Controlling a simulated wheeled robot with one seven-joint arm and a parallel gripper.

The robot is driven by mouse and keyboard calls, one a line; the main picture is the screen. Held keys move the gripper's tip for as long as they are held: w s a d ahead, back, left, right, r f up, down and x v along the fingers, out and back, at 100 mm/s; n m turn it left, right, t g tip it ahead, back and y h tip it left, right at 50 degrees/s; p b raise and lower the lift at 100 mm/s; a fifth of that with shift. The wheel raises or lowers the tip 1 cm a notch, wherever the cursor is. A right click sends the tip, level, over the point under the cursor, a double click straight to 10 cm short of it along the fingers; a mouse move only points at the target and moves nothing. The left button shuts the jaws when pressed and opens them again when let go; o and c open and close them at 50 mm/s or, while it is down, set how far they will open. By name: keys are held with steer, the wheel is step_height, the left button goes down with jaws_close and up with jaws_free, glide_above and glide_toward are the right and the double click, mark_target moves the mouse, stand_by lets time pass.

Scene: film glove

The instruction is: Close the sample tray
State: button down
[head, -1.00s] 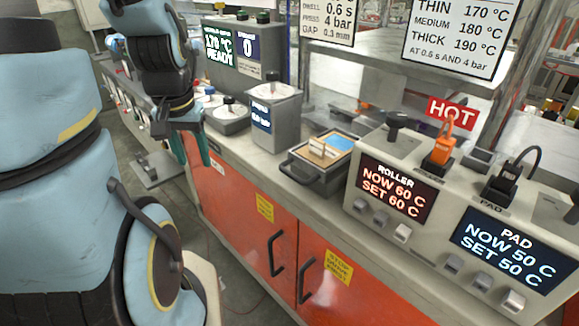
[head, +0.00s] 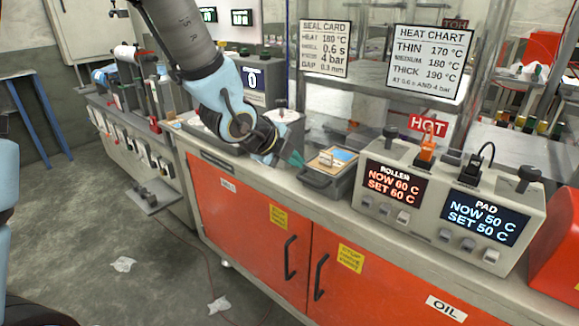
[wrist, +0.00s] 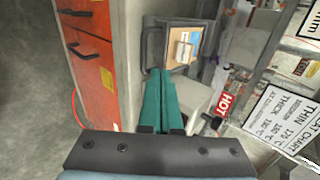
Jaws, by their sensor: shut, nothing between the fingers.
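The sample tray (head: 318,181) is a dark grey drawer with a front handle, pulled out at the counter's front edge. A light wooden piece and a blue piece lie in it. In the wrist view the tray (wrist: 152,48) shows ahead of the fingertips, with its handle on the left side. My gripper (head: 297,160) is at the left of the tray's handle in the head view, its green fingers pointing at it. In the wrist view my gripper (wrist: 158,74) has both green fingers together and empty. Whether the fingertips touch the tray I cannot tell.
The heater box (head: 445,205) with ROLLER and PAD displays stands right of the tray. An orange plug (head: 427,147) sits on it. Orange cabinet doors (head: 280,250) with dark handles are below the counter.

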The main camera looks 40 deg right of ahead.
mark_target(318, 175)
steer(key=p+x, duration=0.2)
steer(key=x, duration=0.7)
steer(key=shift+w+f, duration=0.1)
steer(key=shift+w, duration=0.05)
